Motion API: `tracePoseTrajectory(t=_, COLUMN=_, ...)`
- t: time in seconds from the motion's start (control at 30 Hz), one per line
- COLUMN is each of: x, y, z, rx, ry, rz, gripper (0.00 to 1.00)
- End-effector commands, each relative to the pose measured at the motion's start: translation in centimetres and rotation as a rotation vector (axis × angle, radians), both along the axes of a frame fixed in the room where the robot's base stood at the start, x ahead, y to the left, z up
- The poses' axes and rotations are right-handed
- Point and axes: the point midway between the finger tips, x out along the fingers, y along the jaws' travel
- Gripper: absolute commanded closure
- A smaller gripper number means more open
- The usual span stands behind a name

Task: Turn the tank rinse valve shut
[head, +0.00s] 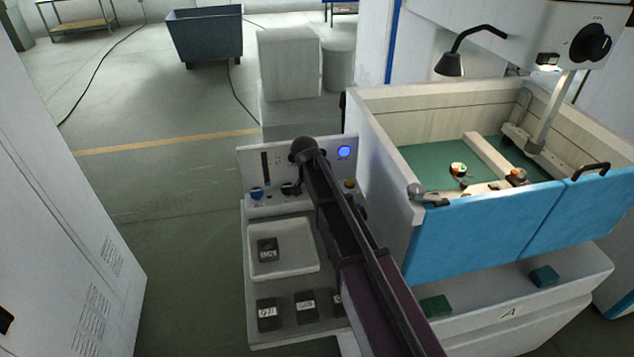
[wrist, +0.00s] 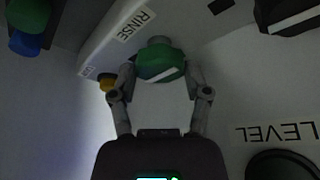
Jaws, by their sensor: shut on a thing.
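The rinse valve is a green knob (wrist: 157,60) with a white line across its face, in the upper middle of the wrist view. A "RINSE" label is on the pale strip beside it. My gripper (wrist: 160,70) has one finger on each side of the green knob and is shut on it. The white line lies slightly tilted, its right end higher. In the head view my arm covers this part of the control panel (head: 273,172), so the knob and jaws cannot be made out there.
In the wrist view a yellow knob (wrist: 106,81) is close to my left finger, and a "LEVEL" label is at right. The blue-fronted tank (head: 480,225) stands to the right.

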Motion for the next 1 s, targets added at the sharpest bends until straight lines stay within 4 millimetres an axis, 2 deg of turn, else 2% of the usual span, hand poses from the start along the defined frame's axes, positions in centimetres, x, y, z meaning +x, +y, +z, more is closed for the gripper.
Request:
tracePoseTrajectory(t=0.2, x=-0.15, y=-0.01, z=-0.08, rx=0.0, ry=0.005, rz=-0.066, gripper=0.86)
tracePoseTrajectory(t=0.63, x=-0.19, y=-0.03, z=-0.07, rx=0.0, ry=0.005, rz=-0.078, gripper=0.86)
tracePoseTrajectory(t=0.67, x=-0.19, y=-0.03, z=-0.07, rx=0.0, ry=0.005, rz=-0.078, gripper=0.32)
tracePoseTrajectory(t=0.7, x=-0.18, y=-0.02, z=-0.07, rx=0.001, ry=0.005, rz=-0.077, gripper=0.2)
tracePoseTrajectory(t=0.77, x=-0.16, y=-0.01, z=-0.07, rx=0.0, ry=0.004, rz=-0.077, gripper=0.04)
tracePoseTrajectory(t=1.0, x=-0.07, y=0.04, z=-0.03, rx=0.001, ry=0.002, rz=-0.076, gripper=0.04)
